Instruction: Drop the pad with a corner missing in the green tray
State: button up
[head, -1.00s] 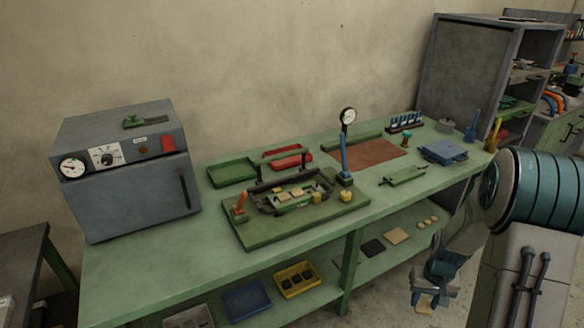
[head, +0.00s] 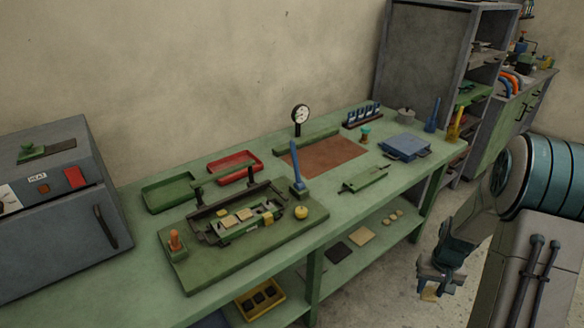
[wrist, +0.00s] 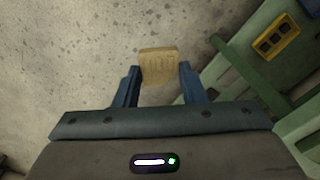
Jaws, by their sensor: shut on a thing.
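My gripper (head: 432,287) hangs low over the floor, right of the bench. It is shut on a small tan pad (wrist: 159,67), which sits between the two blue fingers in the wrist view. The pad's lower edge looks uneven, but I cannot tell whether a corner is missing. The pad also shows small below the gripper in the head view (head: 429,294). The green tray (head: 169,193) lies on the bench top at the back left, beside a red tray, and looks empty. It is far from my gripper.
A green fixture board (head: 190,271) with a clamp frame and tan pads stands before the trays. A red tray (head: 236,168), a dial gauge (head: 300,114) and a blue device (head: 404,147) are on the bench. The lower shelf holds a yellow bin (head: 260,300) and loose pads.

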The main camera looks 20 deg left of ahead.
aim_at(178, 193)
jog(key=i, duration=0.2)
jog(key=u, duration=0.7)
